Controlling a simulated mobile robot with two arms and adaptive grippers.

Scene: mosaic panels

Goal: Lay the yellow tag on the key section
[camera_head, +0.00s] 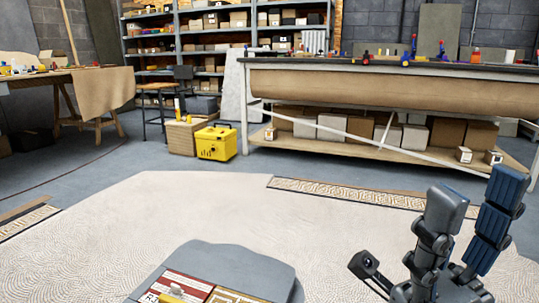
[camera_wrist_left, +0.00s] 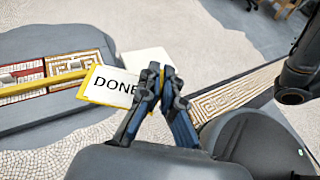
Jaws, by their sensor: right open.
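The yellow-edged tag, a white card reading "DONE" (camera_wrist_left: 106,86), is in the left wrist view. My left gripper (camera_wrist_left: 155,78) is shut on its right edge, the fingertips covering part of it. The tag hangs beside and partly over the edge of the grey tray (camera_wrist_left: 95,42). The key section (camera_wrist_left: 72,65), a tan panel with a Greek-key pattern, lies on that tray left of the tag. It also shows, cut off, at the bottom of the head view (camera_head: 232,296). My right gripper (camera_head: 478,198) is open and empty at the lower right of the head view.
A red-bordered section (camera_head: 185,285) lies beside the key section, and a yellow bar (camera_wrist_left: 22,88) runs along their front. Key-patterned strips (camera_head: 345,190) lie at the pale mosaic floor's edges. A yellow toolbox (camera_head: 216,143) and a long workbench (camera_head: 350,80) stand farther back.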

